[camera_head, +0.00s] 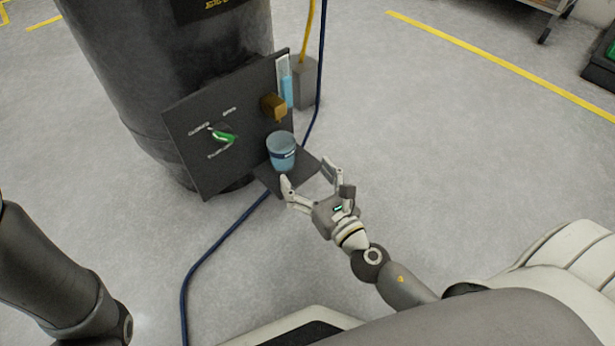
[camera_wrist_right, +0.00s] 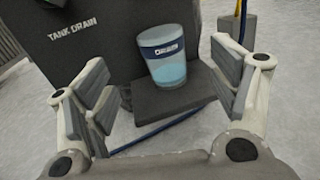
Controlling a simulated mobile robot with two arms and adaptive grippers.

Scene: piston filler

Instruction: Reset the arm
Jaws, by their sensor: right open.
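My right gripper (camera_head: 308,180) is open and empty, in front of a cup that stands on a small dark shelf. The cup (camera_head: 282,150) is upright, clear with a dark label band, and holds bluish liquid. In the right wrist view the cup (camera_wrist_right: 165,58) appears beyond and between the two spread fingers (camera_wrist_right: 165,105), apart from them. The shelf (camera_wrist_right: 160,103) is below it. My left arm enters at the left edge of the head view; its gripper is not visible.
A dark panel (camera_head: 195,165) with a green-handled switch (camera_head: 223,137), a brass-coloured spout (camera_head: 273,107) and a blue-filled sight tube (camera_head: 285,85) stands before a large dark tank (camera_head: 110,75). A blue hose (camera_head: 215,245) runs along the grey floor.

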